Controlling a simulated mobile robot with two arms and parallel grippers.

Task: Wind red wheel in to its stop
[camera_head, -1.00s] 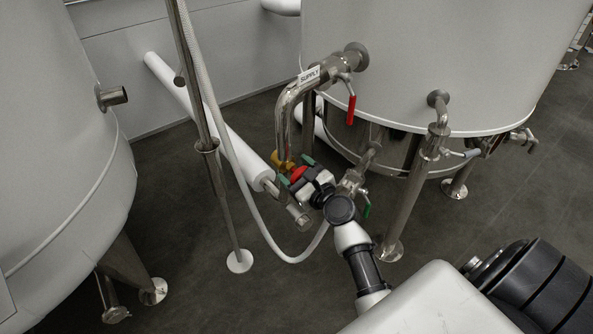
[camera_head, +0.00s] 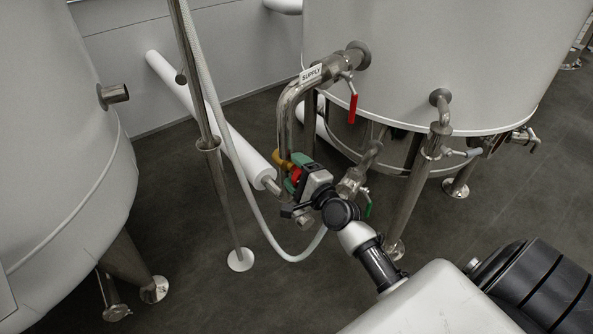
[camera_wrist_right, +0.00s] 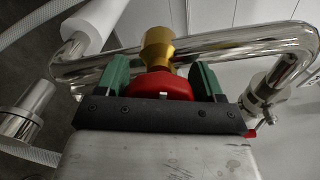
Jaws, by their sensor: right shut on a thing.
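The red wheel (camera_head: 296,175) sits at the lower end of the bent supply pipe, below a brass valve body (camera_head: 283,159). In the right wrist view the red wheel (camera_wrist_right: 162,87) lies between the two green fingers, with the brass body (camera_wrist_right: 157,45) just beyond it. My right gripper (camera_head: 298,172) is shut on the wheel, one green finger on each side (camera_wrist_right: 163,80). Part of the wheel is hidden behind the gripper's dark front edge. My left gripper is not in view.
The steel supply pipe (camera_head: 286,110) runs up to the large tank (camera_head: 430,60). A red-handled lever (camera_head: 352,108) hangs from the tank fitting. A pale hose (camera_head: 262,225) loops under the gripper. A steel post (camera_head: 205,150) stands left; another tank (camera_head: 60,150) is far left.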

